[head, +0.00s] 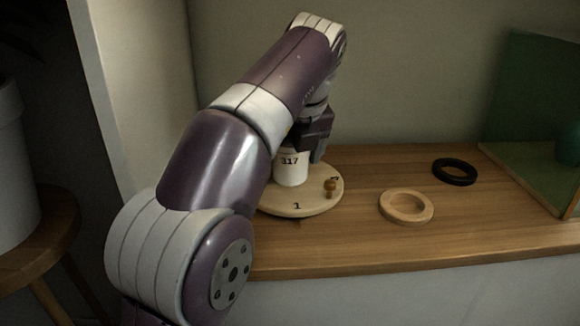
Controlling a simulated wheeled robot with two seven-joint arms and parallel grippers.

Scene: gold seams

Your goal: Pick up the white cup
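The white cup (291,170) stands upright on a round wooden board (300,208) marked "1". The cup bears the dark marking "317". My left arm comes in from the left and reaches over the board, hiding part of the cup and the board's left side. My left gripper (314,148) points down at the cup's top. One dark finger shows at the cup's upper right; the other is hidden, so I cannot tell whether it grips the cup. My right gripper is not in view.
A small brown knob-like piece (330,187) stands on the board's right side. A light wooden ring (406,207) and a black ring (455,172) lie on the wooden counter (350,242). A green panelled object (535,130) stands at the right. The counter's front right is clear.

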